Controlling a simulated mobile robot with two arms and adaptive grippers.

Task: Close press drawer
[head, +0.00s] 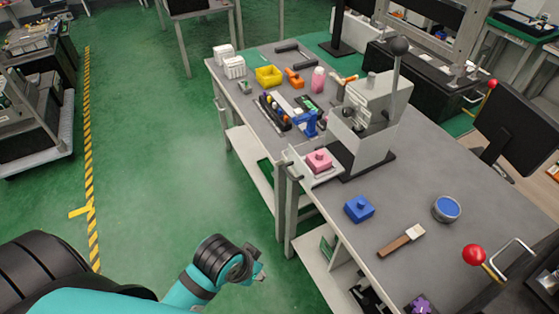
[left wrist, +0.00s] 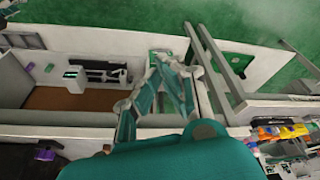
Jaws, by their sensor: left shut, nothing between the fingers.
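The grey press (head: 372,115) stands on the workbench with a black ball-topped lever. Its pale drawer (head: 297,156) is pulled out to the left, past the bench edge. A pink block (head: 319,161) with a knob on top sits in the drawer. My left gripper (head: 262,274) is low in front of the bench, below and left of the drawer, clear of it. It is shut and empty. In the left wrist view its fingers (left wrist: 160,65) show against the bench's lower shelf. My right gripper is not in view.
The bench top (head: 435,165) holds a blue block (head: 359,208), a blue-topped round container (head: 446,208), a brush (head: 401,240) and a red-ball lever (head: 474,255). A yellow bin (head: 268,76) and tools lie at the far end. The green floor left of the bench is clear.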

